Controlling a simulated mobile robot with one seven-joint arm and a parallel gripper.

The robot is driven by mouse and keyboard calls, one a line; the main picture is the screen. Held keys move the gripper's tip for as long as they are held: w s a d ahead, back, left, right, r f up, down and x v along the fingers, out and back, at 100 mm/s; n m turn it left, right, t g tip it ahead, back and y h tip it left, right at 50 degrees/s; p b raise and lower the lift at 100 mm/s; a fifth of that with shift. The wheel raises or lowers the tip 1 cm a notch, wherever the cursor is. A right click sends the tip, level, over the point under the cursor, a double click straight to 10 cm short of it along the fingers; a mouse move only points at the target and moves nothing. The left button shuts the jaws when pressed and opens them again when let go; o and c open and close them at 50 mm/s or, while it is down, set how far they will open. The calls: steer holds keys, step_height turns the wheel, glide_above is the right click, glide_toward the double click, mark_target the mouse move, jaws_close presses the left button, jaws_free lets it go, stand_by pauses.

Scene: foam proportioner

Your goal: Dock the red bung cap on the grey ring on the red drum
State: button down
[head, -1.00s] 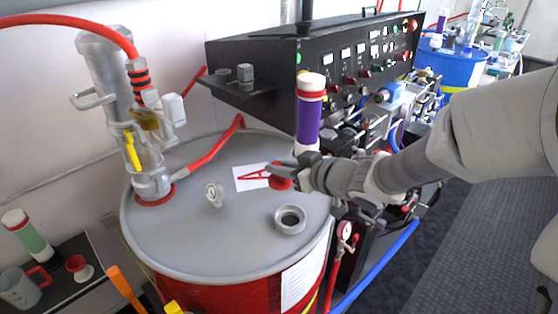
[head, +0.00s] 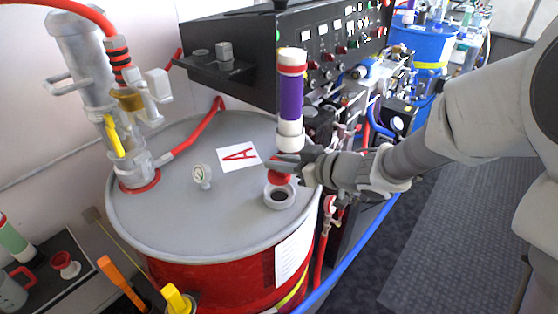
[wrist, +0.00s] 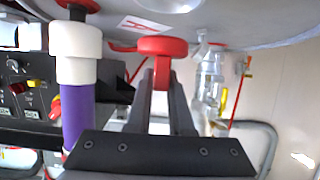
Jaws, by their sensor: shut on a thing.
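The red bung cap (head: 281,177) is held between the fingers of my gripper (head: 290,165), which reaches in from the right. In the head view the cap appears at the back edge of the grey ring (head: 279,202), overlapping it in the picture; I cannot tell whether they touch. The ring sits on the grey top of the red drum (head: 150,225), near its right front edge, with a dark hole in its middle. In the wrist view the red cap (wrist: 162,47) shows at the tips of the two dark fingers.
A purple cylinder with white and red bands (head: 290,98) stands close behind my gripper. A sheet with a red A (head: 238,156), a small gauge (head: 202,176) and a clear pump fitting (head: 130,165) are on the drum top. A black control panel (head: 270,55) stands behind.

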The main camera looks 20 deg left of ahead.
mark_target(287, 177)
steer(key=shift+f+b, duration=1.85)
steer(key=shift+f, duration=0.3)
steer(key=shift+r+p, duration=0.1)
steer(key=shift+p, duration=0.45)
steer(key=shift+f+b, duration=0.5)
steer(key=shift+f, duration=0.2)
steer(key=c, duration=1.1)
jaws_free()
steer(key=shift+r, duration=0.1)
steer(key=shift+p+v, duration=1.7)
steer(key=shift+v, duration=0.9)
steer(key=shift+p+v, duration=1.6)
steer(key=shift+v, duration=1.35)
